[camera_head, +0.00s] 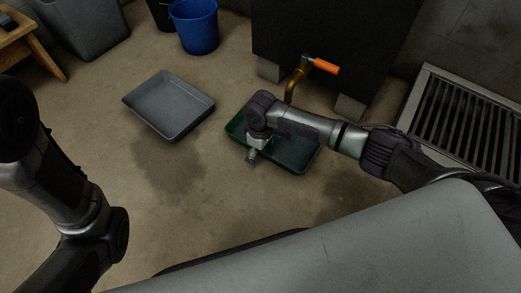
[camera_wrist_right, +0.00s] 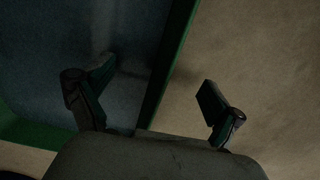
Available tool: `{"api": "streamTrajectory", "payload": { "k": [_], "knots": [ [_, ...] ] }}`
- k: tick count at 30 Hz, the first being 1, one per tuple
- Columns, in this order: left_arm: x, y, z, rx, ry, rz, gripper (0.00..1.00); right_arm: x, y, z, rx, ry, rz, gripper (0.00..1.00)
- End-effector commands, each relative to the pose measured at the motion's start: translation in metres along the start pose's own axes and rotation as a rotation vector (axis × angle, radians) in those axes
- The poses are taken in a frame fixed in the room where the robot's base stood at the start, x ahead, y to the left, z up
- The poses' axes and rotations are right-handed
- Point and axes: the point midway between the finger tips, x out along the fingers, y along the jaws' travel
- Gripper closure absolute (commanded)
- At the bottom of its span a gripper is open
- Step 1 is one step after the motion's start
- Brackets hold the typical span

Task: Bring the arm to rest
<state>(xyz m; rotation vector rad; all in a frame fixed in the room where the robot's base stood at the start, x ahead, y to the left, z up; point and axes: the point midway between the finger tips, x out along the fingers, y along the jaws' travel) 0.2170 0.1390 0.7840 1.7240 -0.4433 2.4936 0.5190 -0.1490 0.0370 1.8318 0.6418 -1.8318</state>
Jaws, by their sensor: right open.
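My right arm (camera_head: 330,131) reaches in from the right in the head view.
The green tray (camera_head: 314,160) lies below a brass valve with an orange handle (camera_head: 326,66) on a dark block (camera_head: 335,35). A grey tray (camera_head: 170,105) lies left of it. A blue bucket (camera_head: 196,28) stands behind. A slatted grate (camera_head: 465,120) is at right. Damp patches mark the floor.

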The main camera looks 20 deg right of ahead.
Motion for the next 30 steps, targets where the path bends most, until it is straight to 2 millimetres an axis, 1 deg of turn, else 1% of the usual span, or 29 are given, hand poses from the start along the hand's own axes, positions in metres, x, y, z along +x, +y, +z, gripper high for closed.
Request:
{"api": "streamTrajectory", "payload": {
  "k": [2, 5, 6, 8, 9, 19, 30],
  "knots": [
    [0.0001, 0.0000, 0.0001, 0.000, 0.000, 0.000, 0.60, -0.0001, -0.0002, 0.0000, 0.000, 0.000, 0.000, 0.06],
    [0.0000, 0.0000, 0.0001, 0.000, 0.000, 0.000, 0.60, -0.0001, -0.0002, 0.0000, 0.000, 0.000, 0.000, 0.21],
    [0.0000, 0.0000, 0.0001, 0.000, 0.000, 0.000, 0.60, -0.0001, -0.0002, -0.0001, 0.000, 0.000, 0.000, 0.28],
    [0.0000, 0.0000, 0.0001, 0.000, 0.000, 0.000, 0.60, -0.0002, -0.0003, -0.0001, 0.000, 0.000, -0.001, 0.38],
    [0.0000, 0.0000, 0.0001, 0.000, -0.001, 0.000, 0.60, -0.0002, -0.0002, -0.0001, 0.000, 0.000, 0.000, 0.45],
    [-0.0001, -0.0002, 0.0003, 0.000, -0.001, 0.000, 0.60, -0.0003, -0.0003, -0.0001, 0.000, 0.000, -0.001, 1.00],
    [-0.0004, -0.0003, 0.0006, 0.001, -0.002, -0.001, 0.60, -0.0002, -0.0012, -0.0003, 0.000, 0.000, -0.003, 1.00]
  ]
}}
